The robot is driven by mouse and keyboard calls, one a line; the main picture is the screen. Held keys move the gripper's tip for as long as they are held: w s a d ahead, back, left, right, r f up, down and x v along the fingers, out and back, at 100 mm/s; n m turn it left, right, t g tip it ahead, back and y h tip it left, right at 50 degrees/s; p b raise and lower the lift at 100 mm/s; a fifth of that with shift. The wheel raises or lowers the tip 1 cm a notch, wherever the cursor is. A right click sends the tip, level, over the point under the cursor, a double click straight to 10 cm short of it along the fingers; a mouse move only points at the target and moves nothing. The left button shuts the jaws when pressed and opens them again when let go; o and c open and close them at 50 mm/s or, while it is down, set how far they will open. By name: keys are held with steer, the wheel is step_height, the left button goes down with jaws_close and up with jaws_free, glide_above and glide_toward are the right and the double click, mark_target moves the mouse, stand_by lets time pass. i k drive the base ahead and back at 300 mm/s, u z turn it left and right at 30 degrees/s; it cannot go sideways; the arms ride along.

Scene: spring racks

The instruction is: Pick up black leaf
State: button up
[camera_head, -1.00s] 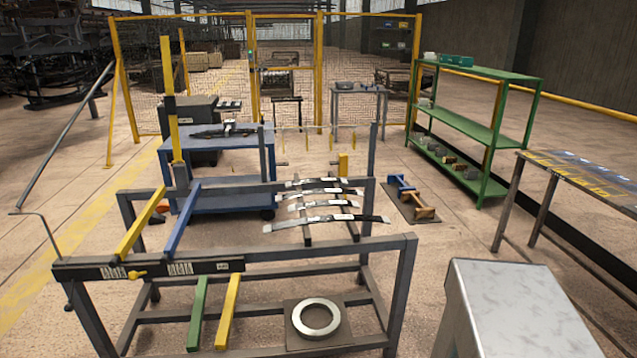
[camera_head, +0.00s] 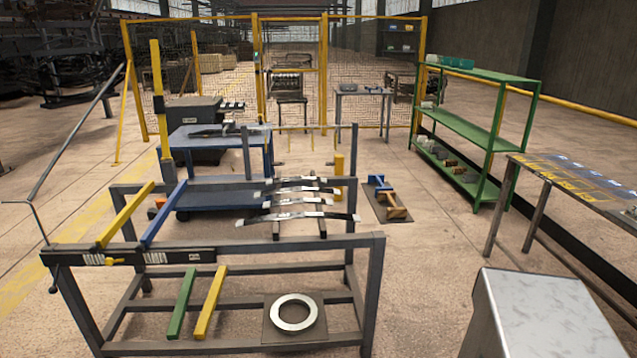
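Several curved leaves lie across a stand at the back of the grey metal rack (camera_head: 370,300). The nearest leaf (camera_head: 340,217) is silvery with dark ends, and others (camera_head: 297,203) lie close behind it. A dark, long piece (camera_head: 207,132), which could be a black leaf, lies on top of the blue cart (camera_head: 228,145) behind the rack. It is too small to tell its shape well. My gripper is not in view.
A pale metal box (camera_head: 545,310) stands close at the lower right. A table (camera_head: 580,190) is at the right edge, with green shelving (camera_head: 470,125) behind it. A yellow-framed mesh fence (camera_head: 260,60) closes the back. Floor shows between the rack and the shelving.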

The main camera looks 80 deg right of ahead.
mark_target(292, 178)
steer(key=u, duration=0.05)
steer(key=k, duration=2.05)
steer(key=z, duration=1.15)
steer(key=i, duration=1)
steer(key=u, duration=0.1)
